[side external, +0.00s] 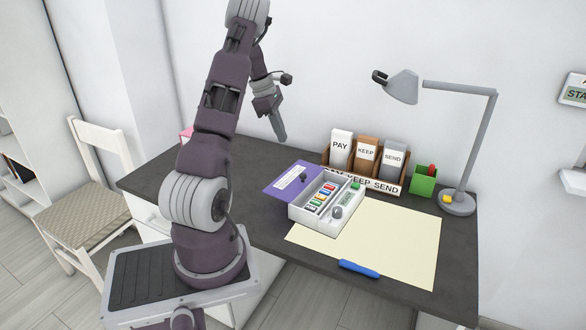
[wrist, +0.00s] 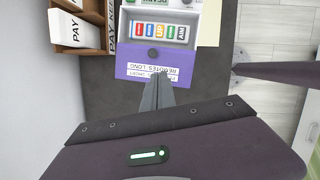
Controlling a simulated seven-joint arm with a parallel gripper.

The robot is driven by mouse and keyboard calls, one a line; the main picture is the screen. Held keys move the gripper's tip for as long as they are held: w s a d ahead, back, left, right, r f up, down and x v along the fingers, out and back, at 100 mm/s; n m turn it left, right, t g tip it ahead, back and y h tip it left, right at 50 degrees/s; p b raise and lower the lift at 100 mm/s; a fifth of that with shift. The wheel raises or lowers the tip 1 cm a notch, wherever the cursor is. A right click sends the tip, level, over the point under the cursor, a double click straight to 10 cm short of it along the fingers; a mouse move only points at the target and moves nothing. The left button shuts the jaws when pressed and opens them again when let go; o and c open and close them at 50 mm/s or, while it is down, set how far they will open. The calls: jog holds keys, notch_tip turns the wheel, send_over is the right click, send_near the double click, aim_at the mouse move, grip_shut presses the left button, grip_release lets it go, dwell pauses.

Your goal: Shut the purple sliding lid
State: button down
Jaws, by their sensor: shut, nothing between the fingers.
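The purple sliding lid (side external: 292,178) is slid out to the left of its white box (side external: 318,214), so the box's inside shows. Several coloured items lie in the box. My gripper (side external: 282,138) is shut and empty, above the desk to the upper left of the lid. In the wrist view its fingertips (wrist: 157,75) appear over the lid's near edge, covering part of a label; contact cannot be told.
A wooden sorter (side external: 362,180) with PAY, KEEP and SEND slots stands behind the box. A green cup (side external: 423,181) and a grey lamp (side external: 457,203) are to the right. A cream mat (side external: 400,240) and a blue pen (side external: 359,269) lie in front.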

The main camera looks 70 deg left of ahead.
notch_tip(320, 180, down, 3)
jog(key=s+a+n, duration=0.2)
jog(key=s+a, duration=0.1)
send_near(298, 181)
jog(key=s+f, duration=0.1)
jog(key=f, duration=0.1)
jog(key=s+a+f, duration=0.1)
jog(key=shift+s+f, duration=0.25)
jog(key=shift+f, duration=0.1)
jog(key=w, duration=0.1)
jog(key=w+d, duration=0.1)
jog(key=shift+w+f, duration=0.15)
jog(key=shift+w, duration=0.15)
jog(key=shift+w+d+f, duration=0.1)
jog(key=shift+w+d, duration=0.15)
jog(key=shift+w, duration=0.3)
jog(key=w+d, duration=0.4)
jog(key=d, duration=0.1)
jog(key=w+d, duration=0.2)
jog(key=d, duration=0.1)
jog(key=shift+w+d, duration=0.25)
jog(key=shift+w, duration=0.15)
